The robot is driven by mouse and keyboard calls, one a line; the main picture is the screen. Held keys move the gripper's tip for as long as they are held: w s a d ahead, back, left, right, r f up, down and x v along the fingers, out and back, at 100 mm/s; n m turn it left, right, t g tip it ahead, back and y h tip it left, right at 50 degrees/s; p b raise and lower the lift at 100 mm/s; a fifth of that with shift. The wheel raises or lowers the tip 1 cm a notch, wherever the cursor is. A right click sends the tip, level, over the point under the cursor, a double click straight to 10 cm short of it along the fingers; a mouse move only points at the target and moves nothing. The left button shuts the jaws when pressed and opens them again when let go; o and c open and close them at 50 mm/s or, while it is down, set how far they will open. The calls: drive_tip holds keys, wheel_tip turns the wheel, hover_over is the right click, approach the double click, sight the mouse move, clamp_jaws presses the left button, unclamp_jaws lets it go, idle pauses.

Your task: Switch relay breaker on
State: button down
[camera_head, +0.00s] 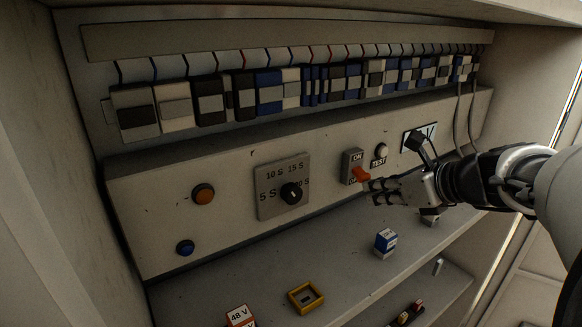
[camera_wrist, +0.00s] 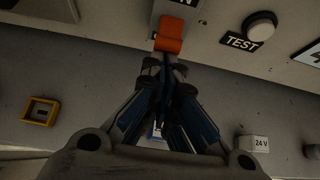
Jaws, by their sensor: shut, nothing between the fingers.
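The relay breaker is a grey plate (camera_head: 352,157) marked ON at its top, with an orange lever (camera_head: 361,174) at its lower part. The lever points down and out, away from the ON mark. In the wrist view the orange lever (camera_wrist: 170,33) sits just ahead of my fingertips, below the grey plate (camera_wrist: 176,8). My gripper (camera_head: 369,191) is shut and empty, its tips right by the lever's lower end; it also shows in the wrist view (camera_wrist: 166,62). I cannot tell whether the tips touch the lever. The lower lettering on the plate is mostly hidden.
A TEST button (camera_head: 382,151) is right of the breaker, and a dial (camera_head: 291,194) is left. An orange button (camera_head: 203,194) and a blue button (camera_head: 185,247) are further left. A blue-white block (camera_head: 386,242) and a yellow frame (camera_head: 305,298) lie on the shelf below.

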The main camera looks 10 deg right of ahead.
drive_tip(key=shift+r, duration=0.3)
drive_tip(key=shift+s+r+p, duration=0.1)
drive_tip(key=shift+r+p, duration=0.45)
drive_tip(key=shift+p, duration=0.55)
drive_tip(key=shift+r, duration=0.1)
